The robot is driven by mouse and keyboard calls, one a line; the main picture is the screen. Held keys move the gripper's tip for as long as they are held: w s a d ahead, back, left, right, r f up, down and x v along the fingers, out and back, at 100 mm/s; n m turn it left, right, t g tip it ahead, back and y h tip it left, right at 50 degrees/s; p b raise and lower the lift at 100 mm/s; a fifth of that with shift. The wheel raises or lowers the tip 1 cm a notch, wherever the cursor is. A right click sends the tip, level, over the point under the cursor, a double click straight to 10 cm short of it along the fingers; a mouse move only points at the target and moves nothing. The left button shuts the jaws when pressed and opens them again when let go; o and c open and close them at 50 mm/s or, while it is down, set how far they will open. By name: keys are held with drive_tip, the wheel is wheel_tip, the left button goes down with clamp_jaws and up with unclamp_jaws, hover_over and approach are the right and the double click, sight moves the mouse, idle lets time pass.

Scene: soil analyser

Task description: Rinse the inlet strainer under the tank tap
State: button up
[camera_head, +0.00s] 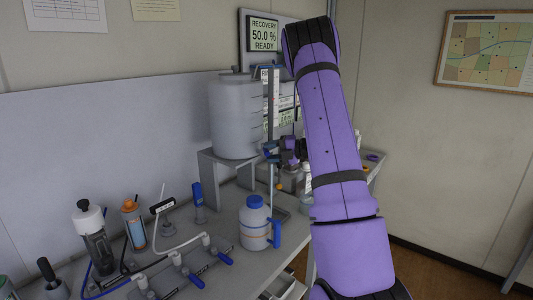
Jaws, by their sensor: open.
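The grey tank (232,118) stands on a raised grey stand (214,168) at the back of the bench. A blue part that looks like its tap (269,150) is at its lower right. A thin pale vertical line, water or a tube, runs below it. My gripper (283,152) is close to the tap, open, small and partly hidden by my purple arm. I cannot make out the inlet strainer; a small orange thing (279,187) shows below my gripper, too small to identify.
A white jug with a blue cap (256,225) stands in front of the stand. Clear bottles (304,190) stand behind my arm. Hoses and blue-handled valves (190,275), a black-capped filter (95,240) and an orange-topped cylinder (134,225) crowd the left bench. A screen (264,34) reads "RECOVERY 50.0 % READY".

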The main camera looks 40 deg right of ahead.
drive_tip(key=v, duration=0.8)
drive_tip(key=shift+s+d, duration=0.2)
drive_tip(key=shift+s, duration=0.1)
drive_tip(key=shift+r, duration=0.1)
drive_tip(key=shift+o, duration=1.2)
